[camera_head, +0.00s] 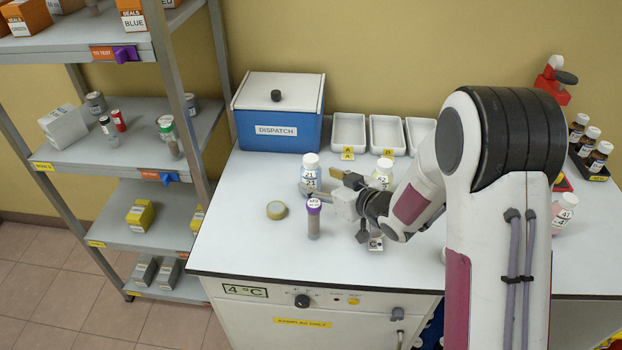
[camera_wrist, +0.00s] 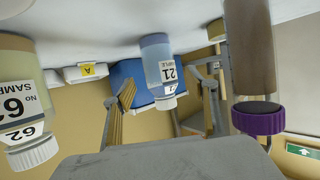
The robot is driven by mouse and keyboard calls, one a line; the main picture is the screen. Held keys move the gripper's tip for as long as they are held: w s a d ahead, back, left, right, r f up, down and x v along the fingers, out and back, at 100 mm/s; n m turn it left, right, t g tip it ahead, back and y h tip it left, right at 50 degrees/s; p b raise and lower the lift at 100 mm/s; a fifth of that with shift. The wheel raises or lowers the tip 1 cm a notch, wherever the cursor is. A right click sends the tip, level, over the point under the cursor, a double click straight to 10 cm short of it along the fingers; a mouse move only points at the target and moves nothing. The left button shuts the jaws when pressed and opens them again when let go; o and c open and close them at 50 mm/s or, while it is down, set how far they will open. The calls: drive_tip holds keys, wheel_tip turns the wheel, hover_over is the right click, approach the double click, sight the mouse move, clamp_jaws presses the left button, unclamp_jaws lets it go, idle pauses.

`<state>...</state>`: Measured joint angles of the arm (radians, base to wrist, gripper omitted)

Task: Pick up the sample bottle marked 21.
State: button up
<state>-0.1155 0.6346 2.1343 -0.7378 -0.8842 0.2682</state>
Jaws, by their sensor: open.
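The sample bottle marked 21 (camera_head: 310,174) stands upright on the white worktop, in front of the blue dispatch box. It has a white cap and light blue contents. In the wrist view, which is upside down, bottle 21 (camera_wrist: 158,60) appears between the two spread fingers. My gripper (camera_head: 325,183) is open and low over the worktop, just right of the bottle, with its fingers pointing towards it. The open fingers also show in the wrist view (camera_wrist: 166,98), with nothing held. I cannot tell how far the fingertips reach around the bottle.
A purple-capped tube (camera_head: 313,220) stands close in front of my gripper. Bottle 62 (camera_head: 383,170) stands behind it to the right. The dispatch box (camera_head: 262,130) and white trays (camera_head: 348,132) line the back. A tape roll (camera_head: 277,210) lies to the left. The front-left worktop is clear.

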sight(317, 181)
drive_tip(key=shift+w+a+f, duration=0.1)
drive_tip(key=shift+f, duration=0.25)
drive_tip(key=shift+x, duration=2.3)
drive_tip(key=c, duration=1.4)
